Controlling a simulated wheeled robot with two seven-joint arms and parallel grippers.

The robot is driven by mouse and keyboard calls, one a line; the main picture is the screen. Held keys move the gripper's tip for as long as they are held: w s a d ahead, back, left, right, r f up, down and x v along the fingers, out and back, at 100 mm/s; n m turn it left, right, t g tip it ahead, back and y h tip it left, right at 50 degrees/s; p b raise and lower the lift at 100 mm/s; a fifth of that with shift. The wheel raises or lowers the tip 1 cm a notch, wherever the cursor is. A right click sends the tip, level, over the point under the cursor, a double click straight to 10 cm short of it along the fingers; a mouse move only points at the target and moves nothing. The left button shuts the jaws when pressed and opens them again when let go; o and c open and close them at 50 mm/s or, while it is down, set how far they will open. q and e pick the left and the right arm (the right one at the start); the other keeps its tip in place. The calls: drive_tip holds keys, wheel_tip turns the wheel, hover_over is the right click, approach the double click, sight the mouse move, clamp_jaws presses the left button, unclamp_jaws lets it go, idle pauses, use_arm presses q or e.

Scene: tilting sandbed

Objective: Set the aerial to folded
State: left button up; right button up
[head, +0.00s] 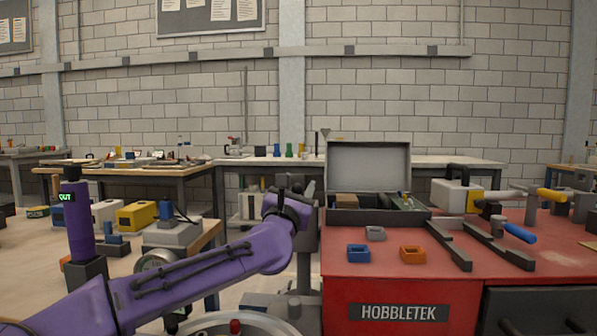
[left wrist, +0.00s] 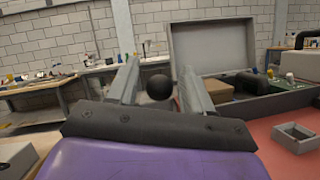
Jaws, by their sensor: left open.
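My left gripper (head: 292,192) is left of the open grey case (head: 369,167) in the head view. In the left wrist view its two grey fingers (left wrist: 161,82) are apart. A black ball (left wrist: 159,88) shows between the fingers; I cannot tell whether it touches them or what carries it. In the head view a grey post (head: 304,235) stands behind the gripper, partly hidden by it. I cannot tell for certain which part is the aerial. My right gripper is not in view.
A red bench (head: 470,262) marked HOBBLETEK carries small grey (head: 375,233), blue (head: 358,253) and orange (head: 412,254) trays, dark rails (head: 498,245) and tools. A wooden table (head: 205,238) at left holds a yellow box (head: 137,215) and a grey device.

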use_arm(q)
wheel_tip(320, 180, up, 3)
drive_tip(key=shift+f+p, duration=0.15)
drive_tip(key=shift+p, duration=0.3)
drive_tip(key=s+r+p, duration=0.1)
drive_tip(key=s+r, duration=0.8)
drive_tip(key=s, duration=0.5)
drive_tip(key=shift+a+r, duration=0.2)
drive_tip(key=shift+a, duration=0.2)
